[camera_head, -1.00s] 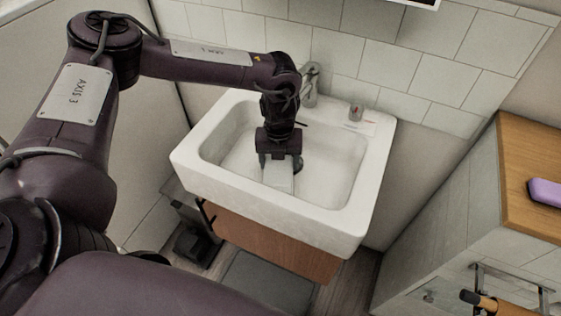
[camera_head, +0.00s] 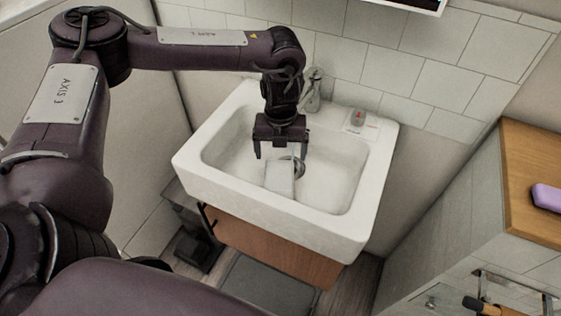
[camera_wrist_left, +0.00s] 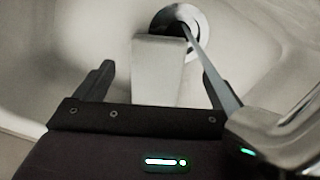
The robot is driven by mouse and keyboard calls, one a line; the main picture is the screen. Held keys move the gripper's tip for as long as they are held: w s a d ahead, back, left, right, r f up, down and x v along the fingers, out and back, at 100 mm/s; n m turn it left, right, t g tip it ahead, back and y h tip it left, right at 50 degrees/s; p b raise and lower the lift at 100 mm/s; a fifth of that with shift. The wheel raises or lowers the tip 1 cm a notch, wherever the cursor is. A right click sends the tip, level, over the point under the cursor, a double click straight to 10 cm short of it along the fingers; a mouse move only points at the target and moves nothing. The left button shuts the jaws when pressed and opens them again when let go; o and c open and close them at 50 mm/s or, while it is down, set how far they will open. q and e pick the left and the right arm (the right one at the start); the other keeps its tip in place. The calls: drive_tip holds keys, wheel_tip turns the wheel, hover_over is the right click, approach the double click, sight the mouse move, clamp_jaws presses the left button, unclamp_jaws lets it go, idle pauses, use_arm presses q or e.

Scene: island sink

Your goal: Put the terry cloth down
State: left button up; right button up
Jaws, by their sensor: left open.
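The terry cloth (camera_head: 280,178) is a pale, folded, block-like piece lying in the white sink basin (camera_head: 338,180), close to the drain. In the left wrist view the cloth (camera_wrist_left: 157,68) lies between and beyond my fingers, with its far end beside the metal drain (camera_wrist_left: 182,25). My left gripper (camera_head: 281,156) points down over the basin, open and empty, with its fingertips above the cloth. It also shows open in the left wrist view (camera_wrist_left: 159,72). My right gripper is not in view.
The faucet (camera_head: 313,92) stands at the back of the sink, close to my left wrist; a thin water-like stream (camera_wrist_left: 205,60) runs toward the drain. A small item (camera_head: 357,118) sits on the back rim. A wooden counter (camera_head: 530,160) with a purple block (camera_head: 546,197) is at right.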

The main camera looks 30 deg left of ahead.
use_arm(q)
wheel_tip(320, 180, up, 6)
idle(0.6)
